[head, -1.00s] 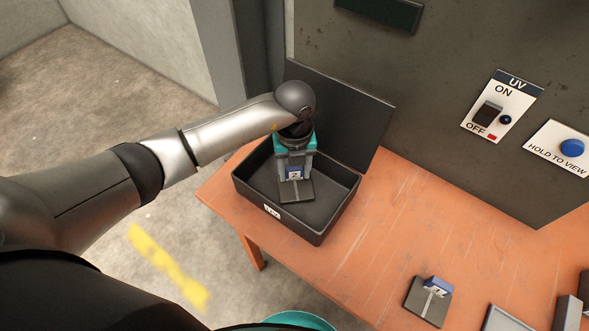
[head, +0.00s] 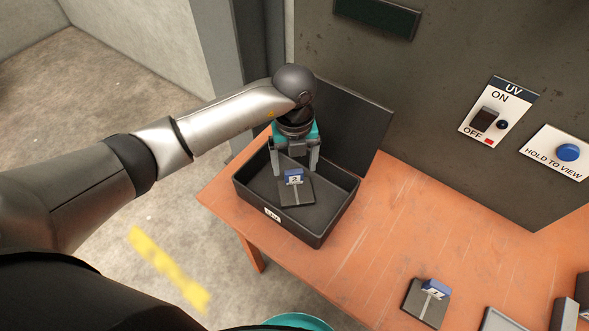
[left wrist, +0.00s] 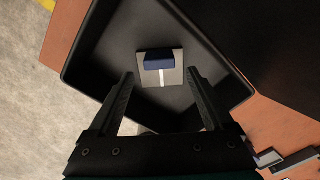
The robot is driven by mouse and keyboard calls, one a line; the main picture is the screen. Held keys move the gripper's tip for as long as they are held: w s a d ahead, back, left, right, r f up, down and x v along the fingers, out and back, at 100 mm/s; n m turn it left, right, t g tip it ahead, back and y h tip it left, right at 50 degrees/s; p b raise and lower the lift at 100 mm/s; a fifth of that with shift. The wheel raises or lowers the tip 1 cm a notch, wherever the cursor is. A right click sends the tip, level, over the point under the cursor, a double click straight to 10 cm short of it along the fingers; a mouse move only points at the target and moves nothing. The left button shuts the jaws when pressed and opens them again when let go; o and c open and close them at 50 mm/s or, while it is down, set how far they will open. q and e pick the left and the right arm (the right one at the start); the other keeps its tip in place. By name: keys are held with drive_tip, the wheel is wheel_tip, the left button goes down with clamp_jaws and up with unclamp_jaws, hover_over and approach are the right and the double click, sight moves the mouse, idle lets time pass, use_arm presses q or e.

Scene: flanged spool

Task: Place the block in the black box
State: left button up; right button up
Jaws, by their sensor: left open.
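The black box (head: 262,206) stands open on the table's left part, with its lid leaning up at the back. A block (head: 294,177) with a blue upper part and a numbered white label sits on a dark square base inside the box. It also shows in the left wrist view (left wrist: 158,60), lying on the box floor. My left gripper (head: 295,172) is open and just above and behind the block, with its fingers apart and not touching it. My right gripper is not in view.
A similar blue-topped block on a dark base (head: 427,301) lies on the orange table (head: 400,215) at the front right. Grey pieces (head: 565,312) stand at the right edge. A dark panel with a UV switch (head: 497,110) and a blue button (head: 568,152) rises behind. The middle of the table is clear.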

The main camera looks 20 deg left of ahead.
sight(294, 174)
use_arm(q)
wheel_tip(294, 174, up, 8)
drive_tip(key=p, duration=0.1)
drive_tip(key=shift+f, duration=0.2)
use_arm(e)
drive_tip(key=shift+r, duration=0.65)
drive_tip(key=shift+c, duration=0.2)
